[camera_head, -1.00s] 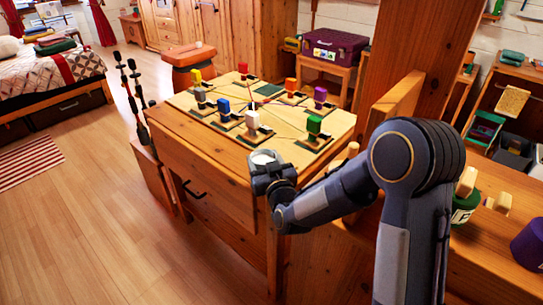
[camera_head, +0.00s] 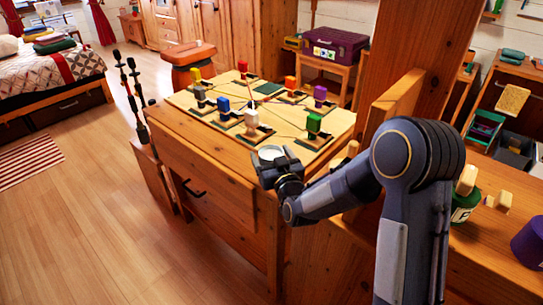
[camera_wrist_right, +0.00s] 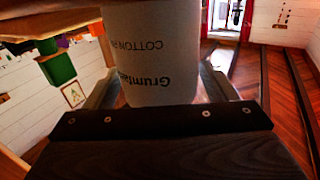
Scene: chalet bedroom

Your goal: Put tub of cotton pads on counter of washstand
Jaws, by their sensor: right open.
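The tub of cotton pads (camera_wrist_right: 150,45) is white with dark lettering, upside down in the right wrist view. It stands between the two spread fingers of my right gripper (camera_wrist_right: 160,92), close to the palm. In the head view the tub's pale top (camera_head: 271,153) shows at the near right corner of the wooden cabinet (camera_head: 215,175), partly hidden by my open right gripper (camera_head: 272,162). I cannot tell whether the tub's base touches the cabinet top, or whether this cabinet is the washstand. My left gripper is out of view.
A board (camera_head: 190,103) with several coloured blocks on small stands covers most of the cabinet top. A wooden post (camera_head: 425,60) rises to the right. A green jar (camera_head: 464,207) and a purple container (camera_head: 530,242) stand on a wooden surface at right.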

